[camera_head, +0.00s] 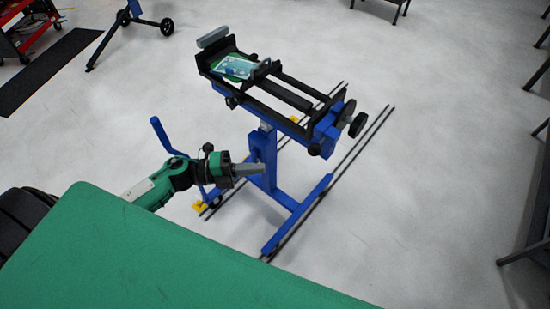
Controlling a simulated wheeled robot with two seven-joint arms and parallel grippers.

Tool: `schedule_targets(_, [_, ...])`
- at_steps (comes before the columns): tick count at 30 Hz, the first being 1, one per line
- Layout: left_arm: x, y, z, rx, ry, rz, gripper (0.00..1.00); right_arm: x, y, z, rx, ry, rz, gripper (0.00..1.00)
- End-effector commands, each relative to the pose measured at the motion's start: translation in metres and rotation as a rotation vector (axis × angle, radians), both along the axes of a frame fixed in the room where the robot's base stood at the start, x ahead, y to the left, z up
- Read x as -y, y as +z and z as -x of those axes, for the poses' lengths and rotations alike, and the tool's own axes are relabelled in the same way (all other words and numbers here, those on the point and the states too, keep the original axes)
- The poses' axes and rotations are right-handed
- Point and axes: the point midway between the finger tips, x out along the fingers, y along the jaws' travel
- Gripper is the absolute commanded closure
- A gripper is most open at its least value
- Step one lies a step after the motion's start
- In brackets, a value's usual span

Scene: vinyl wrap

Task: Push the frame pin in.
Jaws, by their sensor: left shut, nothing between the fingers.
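A blue stand (262,160) carries a black rectangular frame (285,98) on top, in the middle of the head view. Black round knobs (357,124) stick out at the frame's right end. No part can be made out clearly as the frame pin; it may be small or hidden. My left gripper (262,168) is shut and empty. It points right, below the frame, and overlaps the stand's upright in the picture; I cannot tell whether it touches it. My right gripper is not in view.
A light-blue packet (234,66) lies on the frame's left part. A blue lever (163,136) rises by my left arm. Dark rails (350,152) run under the stand. A red cart (28,30), a black mat (45,72) and grey furniture (528,250) stand around. Open floor lies right.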

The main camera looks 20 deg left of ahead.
Motion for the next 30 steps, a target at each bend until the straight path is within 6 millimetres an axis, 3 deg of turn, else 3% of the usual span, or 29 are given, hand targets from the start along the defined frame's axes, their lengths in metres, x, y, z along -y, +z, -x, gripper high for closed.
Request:
schedule_targets(14, [0.085, 0.005, -0.046, -0.001, 0.004, 0.005, 1.00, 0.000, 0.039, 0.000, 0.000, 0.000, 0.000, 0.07])
schedule_targets(21, [0.091, 0.002, -0.074, -0.003, 0.006, 0.004, 1.00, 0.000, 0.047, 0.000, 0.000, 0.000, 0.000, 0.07])
schedule_targets(30, [0.093, 0.000, -0.080, -0.002, 0.004, 0.002, 1.00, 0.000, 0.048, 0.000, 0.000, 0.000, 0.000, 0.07])
